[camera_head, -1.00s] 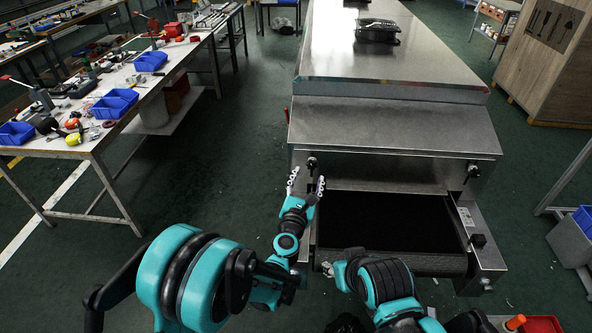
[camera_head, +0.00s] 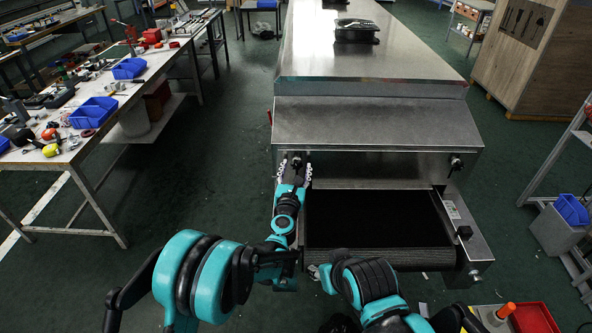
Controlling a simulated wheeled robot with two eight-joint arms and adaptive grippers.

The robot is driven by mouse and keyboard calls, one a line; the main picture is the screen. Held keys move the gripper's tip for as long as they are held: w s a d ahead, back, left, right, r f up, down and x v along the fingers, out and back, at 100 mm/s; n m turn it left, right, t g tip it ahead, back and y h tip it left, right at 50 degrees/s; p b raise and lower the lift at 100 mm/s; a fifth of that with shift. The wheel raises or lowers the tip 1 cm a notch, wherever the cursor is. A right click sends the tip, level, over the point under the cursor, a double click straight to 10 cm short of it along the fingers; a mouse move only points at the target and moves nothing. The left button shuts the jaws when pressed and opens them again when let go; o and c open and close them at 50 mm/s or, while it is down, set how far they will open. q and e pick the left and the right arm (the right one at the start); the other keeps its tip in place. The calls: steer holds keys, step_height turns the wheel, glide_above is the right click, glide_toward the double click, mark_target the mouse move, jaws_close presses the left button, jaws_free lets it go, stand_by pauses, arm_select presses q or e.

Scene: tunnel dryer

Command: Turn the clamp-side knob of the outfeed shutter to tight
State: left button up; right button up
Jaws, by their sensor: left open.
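The outfeed shutter (camera_head: 375,170) is the metal plate across the dryer's near end, above the dark belt opening. A dark knob (camera_head: 297,159) is at its left end and another dark knob (camera_head: 456,162) at its right end. I cannot tell from labels which is the clamp-side one. My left gripper (camera_head: 295,171) is open at the left knob, one finger on either side of it; contact is not clear. My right gripper (camera_head: 322,277) is low by the belt's near left corner, mostly hidden by its own arm.
The dark belt (camera_head: 375,218) lies below the shutter. A black knob (camera_head: 464,232) sits on the right side frame. A workbench (camera_head: 85,150) with blue bins stands left. A red tray (camera_head: 535,318) is at the lower right. Floor between bench and dryer is clear.

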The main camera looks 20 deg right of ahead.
arm_select(q)
steer(key=c, duration=1.1)
steer(key=shift+c, duration=0.2)
steer(key=shift+m, duration=0.3)
steer(key=m, duration=0.5)
steer(key=shift+s+d+g+y, duration=0.1)
steer(key=shift+g+y, duration=0.2)
steer(key=m, duration=0.5)
steer(key=shift+d+y, duration=0.1)
steer(key=shift+y, duration=0.2)
steer(key=m+y, duration=0.1)
steer(key=m, duration=0.4)
steer(key=shift+b, duration=0.4)
steer(key=m, duration=0.4)
steer(key=shift+s+d+f+y, duration=0.1)
steer(key=shift+y, duration=0.3)
steer(key=shift+m, duration=0.4)
